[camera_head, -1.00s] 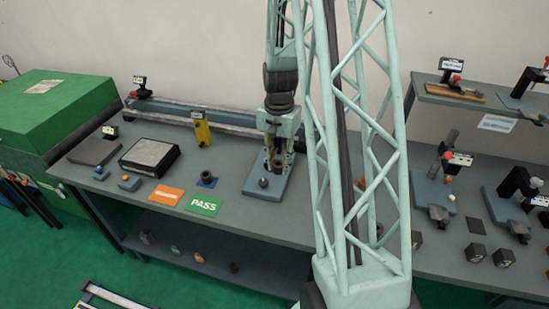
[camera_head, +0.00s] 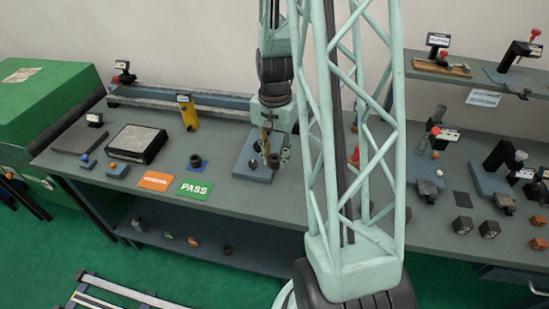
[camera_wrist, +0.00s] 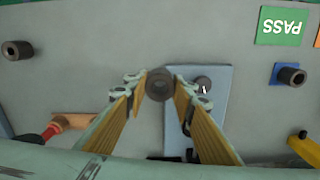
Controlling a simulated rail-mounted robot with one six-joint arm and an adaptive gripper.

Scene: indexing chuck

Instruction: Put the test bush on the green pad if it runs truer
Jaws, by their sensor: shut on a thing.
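My gripper (camera_wrist: 159,88) is shut on a dark grey ring-shaped bush (camera_wrist: 159,80), gripped between its two fingertips. In the head view my gripper (camera_head: 271,152) is at the right part of the blue base plate (camera_head: 250,173), with the bush (camera_head: 274,161) low between the fingers. In the wrist view the bush overlaps the edge of that plate (camera_wrist: 210,125); I cannot tell its height. The green PASS pad (camera_head: 195,188) is bare. Another dark bush (camera_head: 196,160) stands on a small blue pad. The wrist view shows a further dark bush (camera_wrist: 17,50).
An orange pad (camera_head: 156,180) lies left of the green one. A yellow upright block (camera_head: 188,112) and a black-edged plate (camera_head: 137,144) stand behind. Fixtures and dark numbered blocks (camera_head: 489,228) stand to the right. The bench front beside the green pad is clear.

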